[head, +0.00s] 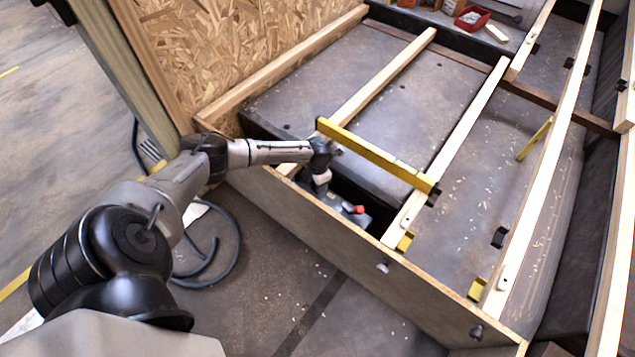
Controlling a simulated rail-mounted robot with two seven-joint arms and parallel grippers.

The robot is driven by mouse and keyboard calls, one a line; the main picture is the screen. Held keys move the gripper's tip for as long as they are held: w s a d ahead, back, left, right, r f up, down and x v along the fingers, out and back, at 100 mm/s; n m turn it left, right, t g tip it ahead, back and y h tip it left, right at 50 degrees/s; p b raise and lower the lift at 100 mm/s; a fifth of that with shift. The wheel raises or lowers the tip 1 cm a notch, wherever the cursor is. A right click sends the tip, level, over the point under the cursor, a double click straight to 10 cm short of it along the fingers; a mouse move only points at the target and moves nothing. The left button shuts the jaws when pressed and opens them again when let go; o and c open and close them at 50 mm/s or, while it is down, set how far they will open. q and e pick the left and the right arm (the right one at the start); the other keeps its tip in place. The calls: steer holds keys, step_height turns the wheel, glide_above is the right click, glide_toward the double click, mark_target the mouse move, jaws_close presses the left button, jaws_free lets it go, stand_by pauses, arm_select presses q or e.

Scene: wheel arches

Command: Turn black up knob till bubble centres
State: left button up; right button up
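A yellow spirit level (375,156) lies across two wooden battens, the left batten (385,75) and the middle batten (460,140). Its bubble is too small to read. My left arm comes in from the left, and my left gripper (350,211) points down into the dark gap behind the front board, below the level's left end. A small red part shows beside it. The fingertips and anything between them are hidden or too small to tell. A small black fitting (433,197) sits at the level's right end; I cannot tell which fitting is the up knob. My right gripper is out of view.
The front board (310,235) stands close to my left gripper. More battens (548,150) and black fittings (499,237) lie to the right. A second yellow bar (534,139) leans there. A red tray (472,18) sits at the back. A dark cable (235,250) lies on the floor.

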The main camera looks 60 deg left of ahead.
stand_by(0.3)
arm_select(q)
steer(key=o, duration=0.9)
step_height(320, 180, up, 14)
steer(key=p, duration=0.8)
steer(key=shift+f, duration=0.1)
